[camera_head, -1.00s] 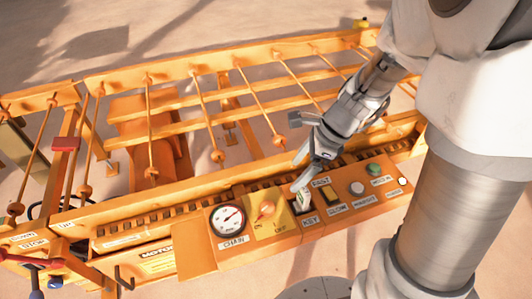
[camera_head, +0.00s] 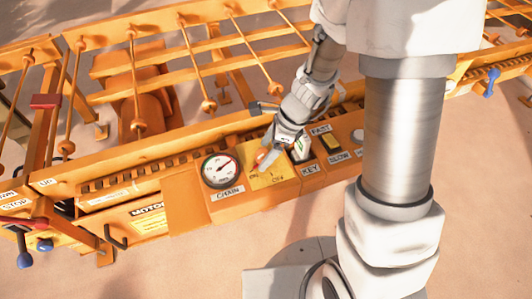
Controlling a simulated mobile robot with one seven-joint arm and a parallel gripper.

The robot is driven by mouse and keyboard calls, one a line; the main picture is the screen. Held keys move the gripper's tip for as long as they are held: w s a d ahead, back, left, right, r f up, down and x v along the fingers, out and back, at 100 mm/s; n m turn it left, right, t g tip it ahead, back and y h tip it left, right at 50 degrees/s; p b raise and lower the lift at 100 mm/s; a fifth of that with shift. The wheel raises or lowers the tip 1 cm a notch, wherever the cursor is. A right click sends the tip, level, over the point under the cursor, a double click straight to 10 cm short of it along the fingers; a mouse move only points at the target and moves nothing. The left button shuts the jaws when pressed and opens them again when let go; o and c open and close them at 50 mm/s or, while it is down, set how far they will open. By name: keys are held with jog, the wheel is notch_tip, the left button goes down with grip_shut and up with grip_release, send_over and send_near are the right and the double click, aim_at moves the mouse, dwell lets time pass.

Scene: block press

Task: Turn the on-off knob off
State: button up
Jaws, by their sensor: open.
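The on-off knob (camera_head: 262,158) is a small orange-red knob on a yellow plate (camera_head: 281,180) lettered ON and OFF. The plate sits on the orange control panel between the chain gauge (camera_head: 221,169) and the key switch (camera_head: 301,149). My gripper (camera_head: 268,158) comes down from the upper right, with its fingertips at the knob. The fingers cover part of the knob. The gripper is open; I cannot tell whether the fingers touch the knob.
A fast/slow switch (camera_head: 329,143) lies right of the key switch. Behind the panel runs an orange frame with slanted rods (camera_head: 198,80). Levers with red and blue ends (camera_head: 24,260) stand at the lower left. Bare ground (camera_head: 190,262) lies in front.

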jog(key=shift+f, duration=0.1)
grip_shut()
dwell(0.4)
jog(key=shift+n, duration=0.3)
jog(key=n+g+p, duration=0.1)
jog(key=n+p, duration=0.1)
jog(key=n, duration=0.1)
jog(key=shift+w, duration=0.1)
jog(key=n+g+p, duration=0.1)
jog(key=n+p, duration=0.1)
jog(key=n, duration=0.2)
jog(key=shift+w+g+p, duration=0.1)
jog(key=shift+g+p, duration=0.2)
jog(key=shift+g, duration=0.1)
jog(key=n+g+h+p, duration=0.1)
jog(key=n, duration=0.2)
jog(key=n+h+p, duration=0.1)
jog(key=n+p, duration=0.1)
jog(key=n, duration=0.1)
jog(key=shift+w+a+g, duration=0.1)
jog(key=shift+a+g, duration=0.1)
jog(key=shift+g, duration=0.2)
jog(key=shift+n, duration=0.3)
